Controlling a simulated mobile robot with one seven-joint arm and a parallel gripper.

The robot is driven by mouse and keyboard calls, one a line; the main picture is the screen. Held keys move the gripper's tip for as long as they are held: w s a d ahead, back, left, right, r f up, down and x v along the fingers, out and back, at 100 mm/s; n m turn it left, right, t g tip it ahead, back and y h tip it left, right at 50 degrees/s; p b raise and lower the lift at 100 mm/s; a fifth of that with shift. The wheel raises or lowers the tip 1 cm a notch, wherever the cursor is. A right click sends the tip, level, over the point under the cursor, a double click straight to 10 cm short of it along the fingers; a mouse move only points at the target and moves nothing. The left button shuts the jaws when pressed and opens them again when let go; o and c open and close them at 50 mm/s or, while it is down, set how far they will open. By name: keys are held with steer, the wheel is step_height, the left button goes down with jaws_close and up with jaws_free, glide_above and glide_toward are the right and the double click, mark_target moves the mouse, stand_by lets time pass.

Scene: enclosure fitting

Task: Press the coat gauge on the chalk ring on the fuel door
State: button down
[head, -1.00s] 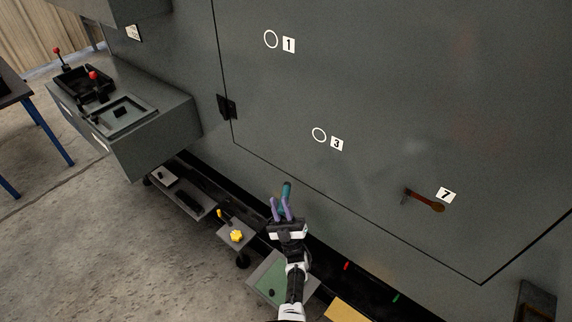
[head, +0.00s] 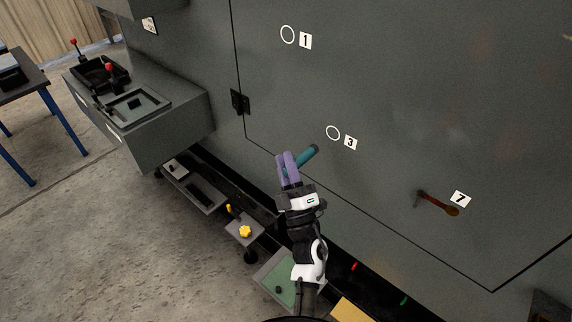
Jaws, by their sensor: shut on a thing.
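My gripper (head: 289,164), with purple fingers, is shut on a teal rod-shaped tool, seemingly the coat gauge (head: 307,156). The gauge tilts up to the right, its free end pointing toward the large grey door (head: 400,90). A white chalk ring (head: 333,133) beside a "3" label (head: 350,142) lies on the door, just up and right of the gauge's end in the picture. Another ring (head: 288,35) beside a "1" label (head: 305,40) is higher up. The gauge appears apart from the door, but the exact gap cannot be told.
A brown-handled tool (head: 438,203) is on the door beside a "7" label (head: 460,198). A black hinge (head: 240,102) sits at the door's left edge. Low shelves, one with a yellow knob (head: 245,231), lie below left. A grey ledge (head: 165,125) juts out at left.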

steer(key=shift+w+d+p, duration=0.2)
steer(key=shift+w+d, duration=0.55)
steer(key=shift+w, duration=0.25)
steer(key=shift+w+d+p, duration=0.15)
steer(key=shift+w+d, duration=0.65)
steer(key=shift+w, duration=0.25)
steer(key=shift+w+d+p, duration=0.2)
steer(key=shift+w+d, duration=0.55)
steer(key=shift+w, duration=0.25)
steer(key=shift+w+d+r, duration=0.1)
steer(key=shift+s+a+b, duration=0.15)
steer(key=shift+s+a, duration=0.55)
steer(key=shift+s, duration=0.25)
steer(key=shift+s+a+b, duration=0.15)
steer(key=shift+s+a, duration=0.55)
steer(key=shift+s, duration=0.25)
steer(key=shift+s+a+b, duration=0.15)
steer(key=shift+s+a, duration=0.55)
steer(key=shift+s, duration=0.25)
